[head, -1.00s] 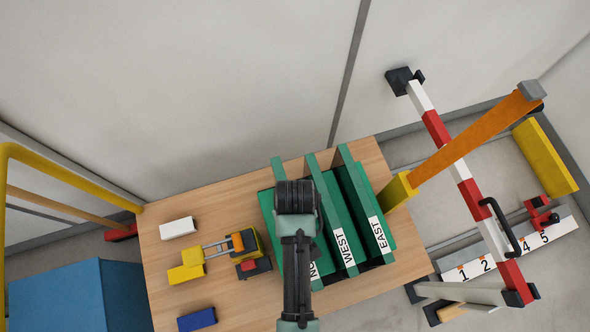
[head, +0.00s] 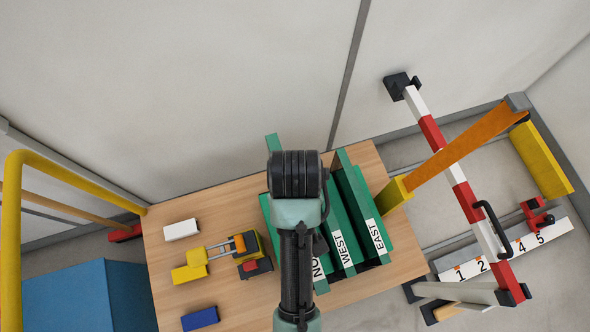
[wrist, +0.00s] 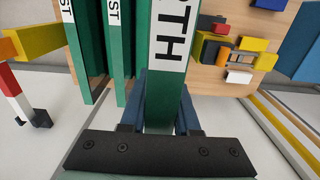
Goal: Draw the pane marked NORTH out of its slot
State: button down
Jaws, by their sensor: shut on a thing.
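My gripper (wrist: 163,98) is shut on the green NORTH pane (wrist: 165,108); its blue fingers lie on either side of the pane in the wrist view, below the letters RTH.
The wooden table (head: 215,270) holds a toy forklift (head: 252,255), a white block (head: 181,229), a yellow block (head: 189,273) and a blue block (head: 199,318) on the left. An orange barrier arm (head: 455,152) and a red-and-white bar (head: 460,180) stand to the right.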

jog(key=shift+r, duration=0.25)
jog(key=shift+r+p, duration=3.35)
jog(key=shift+p, duration=1.2)
